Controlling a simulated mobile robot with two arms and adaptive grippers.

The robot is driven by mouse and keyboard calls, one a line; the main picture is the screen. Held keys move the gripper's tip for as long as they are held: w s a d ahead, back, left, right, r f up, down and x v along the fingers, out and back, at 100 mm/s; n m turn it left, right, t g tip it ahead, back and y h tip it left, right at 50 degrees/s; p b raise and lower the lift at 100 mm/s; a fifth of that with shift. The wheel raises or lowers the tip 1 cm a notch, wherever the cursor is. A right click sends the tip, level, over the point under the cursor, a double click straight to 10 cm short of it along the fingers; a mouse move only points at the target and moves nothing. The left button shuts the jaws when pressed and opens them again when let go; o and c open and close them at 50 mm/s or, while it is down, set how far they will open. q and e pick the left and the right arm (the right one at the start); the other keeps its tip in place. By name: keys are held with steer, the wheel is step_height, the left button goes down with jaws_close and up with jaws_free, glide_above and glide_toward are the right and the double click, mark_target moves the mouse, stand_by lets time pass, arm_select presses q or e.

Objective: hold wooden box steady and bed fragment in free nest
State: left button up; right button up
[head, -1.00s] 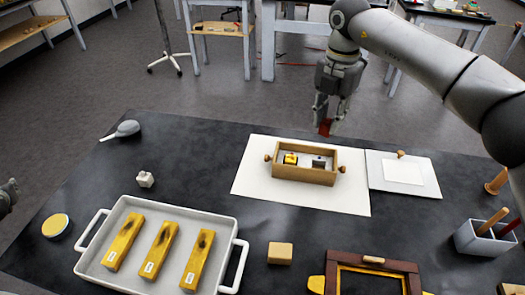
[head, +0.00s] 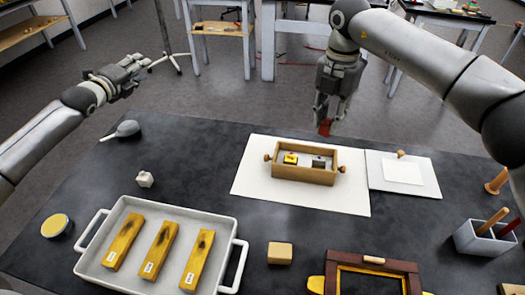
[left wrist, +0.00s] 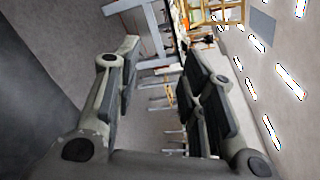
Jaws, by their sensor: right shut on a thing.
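The wooden box (head: 305,179) sits on a white sheet in the head view, open at the top, with a round knob at each end. A yellow gilt piece (head: 290,159) lies in its left part; a dark grey thing (head: 318,163) shows in its right part. My right gripper (head: 325,118) is shut on a small red fragment (head: 325,128), above and behind the box, apart from it. My left gripper (head: 142,70) is raised beyond the table's far left edge, away from the box. In the left wrist view its fingers (left wrist: 155,85) are apart with nothing between them.
A white tray (head: 228,226) with three yellow bars stands front left. A wooden frame (head: 410,280) and wooden block (head: 280,252) are in front. A white board (head: 425,180) and a grey holder (head: 480,242) are at right. The white sheet (head: 257,180) is clear left of the box.

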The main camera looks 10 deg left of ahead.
arm_select(q)
steer(key=d+r+t+h, duration=0.2)
steer(key=d+r, duration=0.4)
steer(key=r, duration=0.3)
steer(key=n+g+h, duration=0.4)
steer(key=g+h, duration=0.7)
steer(key=g, duration=0.6)
glide_toward(310, 169)
steer(key=x, duration=0.9)
steer(key=shift+s, duration=0.1)
jaws_close()
